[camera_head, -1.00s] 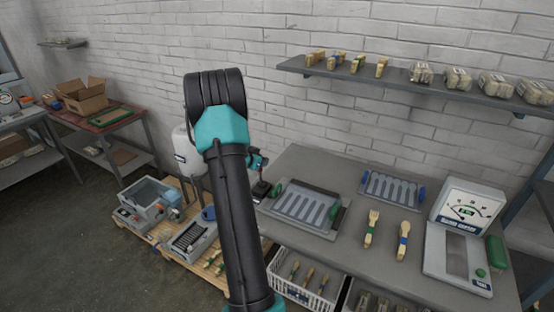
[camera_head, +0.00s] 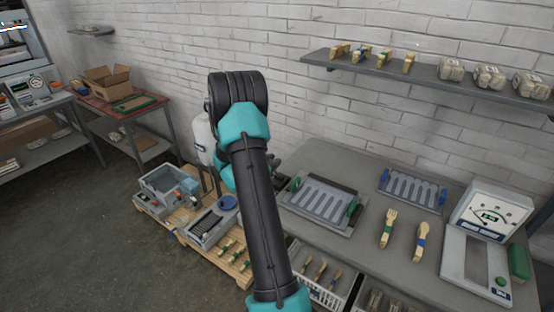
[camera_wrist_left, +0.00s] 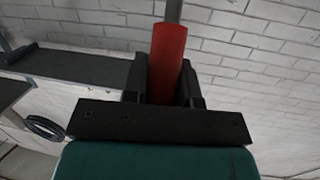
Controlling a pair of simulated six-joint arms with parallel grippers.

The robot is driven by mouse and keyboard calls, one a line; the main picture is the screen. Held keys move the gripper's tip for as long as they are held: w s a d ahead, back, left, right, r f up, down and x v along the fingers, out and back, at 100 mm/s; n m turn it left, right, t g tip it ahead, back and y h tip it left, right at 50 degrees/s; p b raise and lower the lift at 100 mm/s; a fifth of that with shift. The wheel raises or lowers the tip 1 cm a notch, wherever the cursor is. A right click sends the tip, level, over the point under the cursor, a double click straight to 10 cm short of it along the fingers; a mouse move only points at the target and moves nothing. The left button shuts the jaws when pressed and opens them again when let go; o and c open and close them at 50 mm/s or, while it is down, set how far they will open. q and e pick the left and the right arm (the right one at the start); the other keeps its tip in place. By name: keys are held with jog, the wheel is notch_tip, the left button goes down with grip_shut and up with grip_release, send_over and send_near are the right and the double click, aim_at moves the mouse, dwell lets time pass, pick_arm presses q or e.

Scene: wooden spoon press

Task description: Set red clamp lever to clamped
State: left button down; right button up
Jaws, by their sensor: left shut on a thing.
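My left gripper (camera_wrist_left: 163,88) is shut on a red cylindrical grip in the left wrist view. This looks like the handle of the red clamp lever (camera_wrist_left: 169,50), with a grey rod (camera_wrist_left: 174,9) running on from its far end. The black fingers stand on either side of the red grip. In the head view my left arm stands across the middle and hides the lever. My right gripper is in neither view.
A pallet (camera_head: 232,268) with grey bins stands on the floor. A wall shelf (camera_head: 425,78) holds bundles.

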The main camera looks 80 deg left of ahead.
pick_arm(q)
jog(key=shift+s+d+f, duration=0.15)
jog(key=shift+f, duration=0.05)
dwell(0.3)
jog(key=c, duration=0.9)
grip_release()
jog(key=v, duration=1.7)
jog(key=shift+s, duration=0.2)
jog(key=shift+d+f, duration=0.1)
